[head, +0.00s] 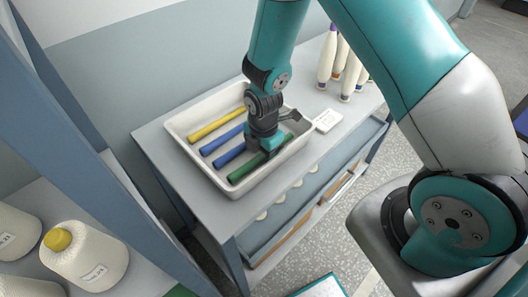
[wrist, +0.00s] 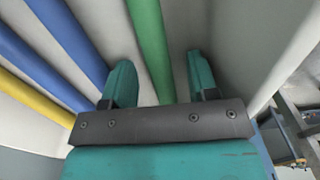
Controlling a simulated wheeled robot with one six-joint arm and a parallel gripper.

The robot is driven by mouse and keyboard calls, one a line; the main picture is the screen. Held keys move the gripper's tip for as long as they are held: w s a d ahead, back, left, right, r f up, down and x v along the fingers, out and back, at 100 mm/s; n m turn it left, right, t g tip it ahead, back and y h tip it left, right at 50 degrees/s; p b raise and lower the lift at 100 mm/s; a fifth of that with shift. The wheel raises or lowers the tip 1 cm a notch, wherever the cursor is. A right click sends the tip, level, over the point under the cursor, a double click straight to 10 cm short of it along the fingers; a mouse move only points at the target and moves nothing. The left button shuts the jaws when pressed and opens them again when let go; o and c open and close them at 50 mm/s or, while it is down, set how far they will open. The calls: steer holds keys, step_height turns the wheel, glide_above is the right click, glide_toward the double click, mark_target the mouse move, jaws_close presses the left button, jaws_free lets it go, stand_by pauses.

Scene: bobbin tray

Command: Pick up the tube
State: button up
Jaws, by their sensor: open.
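A white tray (head: 178,133) on a grey cabinet top holds a yellow tube (head: 215,126), an upper blue tube (head: 222,139), a lower blue tube (head: 229,155) and a green tube (head: 245,169), lying side by side. My gripper (head: 268,143) is down in the tray over the green tube and hides part of it. In the wrist view my gripper (wrist: 161,78) is open, with the green tube (wrist: 149,45) running between its two teal fingers. Gaps show on both sides of that tube. The nearer blue tube (wrist: 72,42) lies left of the left finger.
A small white card (head: 327,121) lies right of the tray, with several cream bobbins (head: 328,58) standing behind it. A shelf with thread cones (head: 88,262) is at lower left. The tray's side wall (wrist: 285,50) is close to the right finger.

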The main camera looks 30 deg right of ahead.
steer(key=shift+f, duration=0.1)
steer(key=shift+c, duration=0.5)
jaws_close()
